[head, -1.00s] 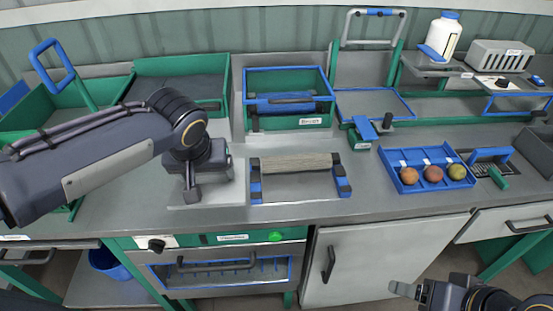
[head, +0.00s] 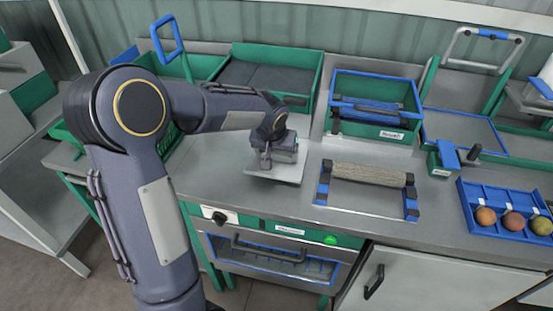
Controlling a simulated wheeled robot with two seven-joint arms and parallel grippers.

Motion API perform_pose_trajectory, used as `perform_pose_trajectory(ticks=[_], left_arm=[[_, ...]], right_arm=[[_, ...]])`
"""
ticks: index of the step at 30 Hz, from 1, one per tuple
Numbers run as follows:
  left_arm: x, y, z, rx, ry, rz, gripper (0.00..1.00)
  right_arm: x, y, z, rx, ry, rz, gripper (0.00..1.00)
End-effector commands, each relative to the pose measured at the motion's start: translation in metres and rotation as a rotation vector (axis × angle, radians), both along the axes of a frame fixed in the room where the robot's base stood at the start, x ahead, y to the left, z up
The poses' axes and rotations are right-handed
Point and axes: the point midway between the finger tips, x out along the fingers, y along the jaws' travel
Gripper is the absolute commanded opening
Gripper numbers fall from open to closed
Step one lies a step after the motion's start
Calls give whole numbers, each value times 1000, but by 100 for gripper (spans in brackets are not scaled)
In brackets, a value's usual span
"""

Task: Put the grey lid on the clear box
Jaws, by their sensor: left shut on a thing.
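My left gripper (head: 272,158) is low over the counter, pointing down, left of the roller stand. It is shut on a small grey thing, apparently the grey lid, mostly hidden by the hand and fingers. Under it is a pale flat square (head: 290,176) on the counter; I cannot tell whether the lid touches anything there. I cannot make out the clear box; it may be hidden behind the hand. My right gripper is out of view.
A stand with a rope-wrapped roller (head: 368,174) is close on the right. Behind are a green tray (head: 318,85) and a blue-rimmed green bin (head: 385,130). A blue tray (head: 478,221) of round fruit is far right. Counter in front of the square is clear.

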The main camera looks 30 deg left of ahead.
Motion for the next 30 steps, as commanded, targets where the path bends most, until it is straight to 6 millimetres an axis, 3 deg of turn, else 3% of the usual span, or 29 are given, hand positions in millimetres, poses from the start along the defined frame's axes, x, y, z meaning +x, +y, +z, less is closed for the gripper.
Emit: perform_pose_trajectory(ticks=[7, 19, 20, 24, 30], left_arm=[[5, 3, -34, 1, 3, -1, 59], [5, 3, -41, 0, 1, 0, 59], [5, 3, -41, 0, 1, 0, 82], [5, 3, -39, -1, 1, 1, 100], [5, 3, -39, -1, 1, 1, 100]], right_arm=[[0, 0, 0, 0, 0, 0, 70], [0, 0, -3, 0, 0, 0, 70], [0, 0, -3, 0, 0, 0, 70], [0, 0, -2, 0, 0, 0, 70], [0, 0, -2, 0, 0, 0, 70]])
